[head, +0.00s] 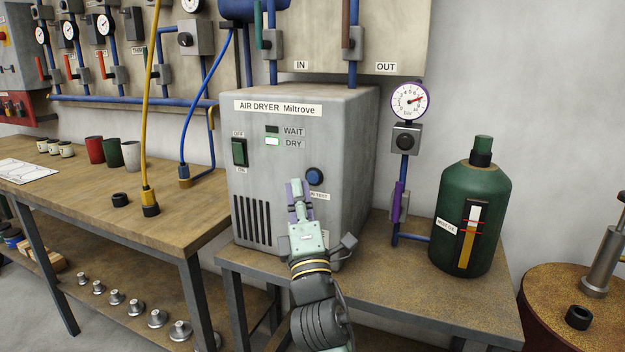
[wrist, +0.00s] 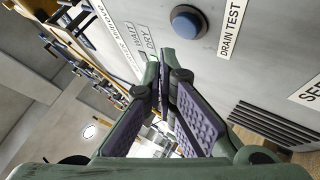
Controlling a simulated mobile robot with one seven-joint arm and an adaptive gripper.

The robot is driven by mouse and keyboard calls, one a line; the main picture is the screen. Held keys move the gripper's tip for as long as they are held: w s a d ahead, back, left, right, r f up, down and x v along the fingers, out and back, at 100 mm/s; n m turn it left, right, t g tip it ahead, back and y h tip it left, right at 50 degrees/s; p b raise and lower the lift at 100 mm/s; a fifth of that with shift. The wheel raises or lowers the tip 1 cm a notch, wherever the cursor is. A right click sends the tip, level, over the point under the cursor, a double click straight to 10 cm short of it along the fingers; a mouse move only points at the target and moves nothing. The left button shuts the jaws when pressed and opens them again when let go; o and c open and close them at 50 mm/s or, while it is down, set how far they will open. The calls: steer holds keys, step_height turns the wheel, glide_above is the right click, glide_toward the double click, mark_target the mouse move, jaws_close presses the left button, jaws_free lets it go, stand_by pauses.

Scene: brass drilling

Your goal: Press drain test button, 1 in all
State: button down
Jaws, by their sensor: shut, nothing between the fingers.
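The drain test button (head: 315,177) is a round blue button on the front of the grey air dryer (head: 345,130), above a label partly hidden by my gripper. In the wrist view the blue button (wrist: 187,23) shows at the top, next to the words DRAIN TEST. My gripper (head: 297,184) is just left of and slightly below the button in the head view, in front of the dryer face. In the wrist view its fingertips (wrist: 160,70) are shut and empty, below the button in the picture. A gap shows between fingertips and button; I see no contact.
The dryer has a lit DRY lamp (head: 273,142) and a green switch (head: 239,152). A green bottle (head: 480,200) and a gauge (head: 409,101) with pipe stand at its right. A wooden bench (head: 95,190) with cups is at left.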

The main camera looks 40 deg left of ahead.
steer(key=s, duration=0.1)
steer(key=s+d, duration=0.1)
steer(key=s, duration=0.1)
steer(key=shift+s, duration=0.3)
stand_by(0.6)
